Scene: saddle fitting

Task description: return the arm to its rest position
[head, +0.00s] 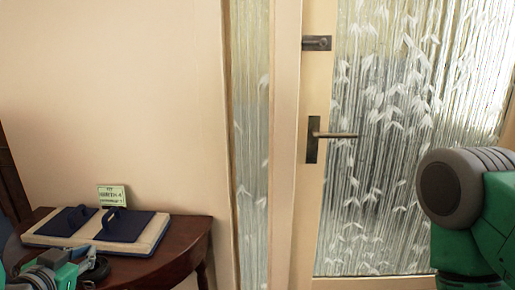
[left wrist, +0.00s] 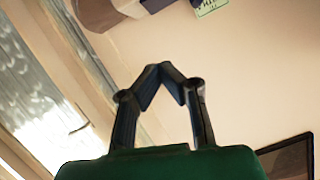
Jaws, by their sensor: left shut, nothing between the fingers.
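My left gripper (head: 95,268) is low at the left edge of the head view, in front of the dark wooden table. In the left wrist view its two dark fingers (left wrist: 160,70) meet at the tips, shut with nothing between them. Part of my left arm shows green at the lower left. A green and grey link of my right arm (head: 468,195) rises at the right; my right gripper is out of view.
The wooden table (head: 190,248) carries a pale board (head: 42,240) with two dark blue handled pads (head: 124,224). A small green sign (head: 112,196) stands behind them. A glass-paneled door with a lever handle (head: 335,135) is at the right. A plain wall is behind.

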